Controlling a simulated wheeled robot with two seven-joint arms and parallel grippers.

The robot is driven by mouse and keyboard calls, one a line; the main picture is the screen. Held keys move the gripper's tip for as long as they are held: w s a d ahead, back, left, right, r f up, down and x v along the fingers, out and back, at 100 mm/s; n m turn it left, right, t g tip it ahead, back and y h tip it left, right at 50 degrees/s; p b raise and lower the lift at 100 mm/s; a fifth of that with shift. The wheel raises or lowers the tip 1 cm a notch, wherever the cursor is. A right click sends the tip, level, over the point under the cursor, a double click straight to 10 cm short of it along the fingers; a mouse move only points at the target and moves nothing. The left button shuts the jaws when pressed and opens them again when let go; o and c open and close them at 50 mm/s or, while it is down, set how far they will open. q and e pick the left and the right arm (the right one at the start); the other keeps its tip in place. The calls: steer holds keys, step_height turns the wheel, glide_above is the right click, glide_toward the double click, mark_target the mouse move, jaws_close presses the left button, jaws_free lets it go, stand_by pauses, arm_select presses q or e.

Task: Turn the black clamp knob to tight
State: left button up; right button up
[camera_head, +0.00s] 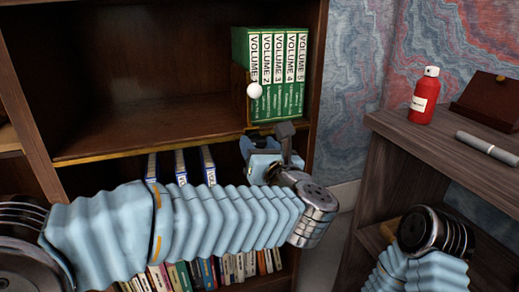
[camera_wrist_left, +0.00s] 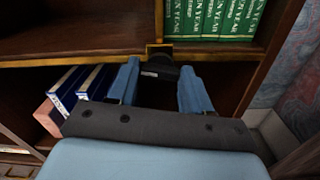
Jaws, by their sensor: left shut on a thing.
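The black clamp knob (camera_wrist_left: 158,70) shows in the left wrist view at the shelf's front edge, just below a small brass-coloured clamp piece (camera_wrist_left: 158,49). My left gripper (camera_wrist_left: 160,76) has its two blue fingers on either side of the knob and is shut on it. In the head view my left gripper (camera_head: 249,143) is at the shelf edge below the green volumes, and I cannot make out the knob there. My right arm shows at the lower right of the head view, but its gripper is not in view.
Green volumes (camera_head: 271,75) stand on the shelf just above, with a white ball (camera_head: 255,91) in front. More books (camera_head: 207,165) stand on the shelves below. At right, a wooden desk (camera_head: 395,128) holds a red bottle (camera_head: 424,97), a grey cylinder (camera_head: 487,147) and a brown box (camera_head: 490,98).

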arm_select(q)
steer(key=m, duration=0.2)
steer(key=shift+m, duration=0.4)
steer(key=m, duration=0.3)
steer(key=shift+m, duration=0.3)
steer(key=m+p, duration=0.1)
steer(key=m, duration=0.3)
steer(key=shift+m+p, duration=0.9)
steer(key=shift+m, duration=1.2)
steer(key=shift+f, duration=0.1)
steer(key=o, duration=1.1)
steer(key=shift+c, duration=0.2)
steer(key=v, duration=1.4)
